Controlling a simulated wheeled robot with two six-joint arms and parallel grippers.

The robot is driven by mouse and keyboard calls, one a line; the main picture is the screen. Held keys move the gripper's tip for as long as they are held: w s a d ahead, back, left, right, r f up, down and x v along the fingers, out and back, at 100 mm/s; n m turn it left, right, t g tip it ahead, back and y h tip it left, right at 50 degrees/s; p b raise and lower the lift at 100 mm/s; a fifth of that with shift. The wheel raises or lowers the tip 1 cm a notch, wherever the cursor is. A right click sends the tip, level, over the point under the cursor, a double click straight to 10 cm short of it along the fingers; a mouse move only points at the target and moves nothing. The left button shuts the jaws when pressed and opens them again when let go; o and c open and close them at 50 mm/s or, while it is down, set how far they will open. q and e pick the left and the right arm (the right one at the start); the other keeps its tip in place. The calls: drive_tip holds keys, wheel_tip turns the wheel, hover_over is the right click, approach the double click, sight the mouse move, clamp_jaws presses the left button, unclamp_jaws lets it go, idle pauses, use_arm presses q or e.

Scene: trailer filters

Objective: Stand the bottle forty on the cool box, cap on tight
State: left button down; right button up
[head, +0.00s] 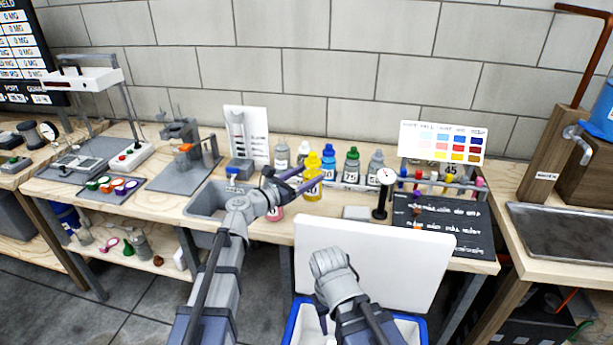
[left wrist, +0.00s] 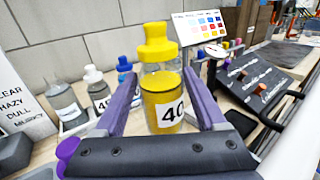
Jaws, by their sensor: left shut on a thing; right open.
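The bottle forty (head: 313,188) has yellow liquid, a yellow cap and a white label. In the left wrist view the bottle (left wrist: 165,103) stands upright between the purple fingers of my left gripper (left wrist: 163,100), which is shut on it. Its yellow cap (left wrist: 158,42) sits on top; I cannot tell how tight it is. In the head view my left gripper (head: 298,182) reaches the bottle from the left, at the bottle row. The cool box (head: 292,325) is blue, low in front of the bench, with a white panel (head: 390,262) upright behind it. My right gripper (head: 323,318) is open over it, partly hidden.
Blue-capped (head: 328,166), green-capped (head: 351,168) and grey-capped (head: 375,168) bottles stand right of the bottle forty. A dial gauge on a post (head: 384,190) and a black board (head: 440,222) lie further right.

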use_arm(q)
wheel_tip(320, 180, up, 12)
drive_tip(key=p, duration=1.1)
use_arm(e)
wheel_tip(320, 180, up, 12)
use_arm(q)
drive_tip(key=b, duration=1.1)
hover_over(313, 194)
drive_tip(key=w, duration=0.4)
wheel_tip(313, 194, down, 11)
drive_tip(key=shift+w, duration=0.15)
wheel_tip(313, 194, down, 10)
drive_tip(key=b, duration=0.9)
drive_tip(key=shift+r, duration=0.1)
use_arm(e)
wheel_tip(313, 194, down, 21)
use_arm(q)
drive_tip(key=shift+b, duration=0.3)
drive_tip(key=shift+f, duration=0.25)
unclamp_jaws()
drive_tip(key=shift+r, duration=0.1)
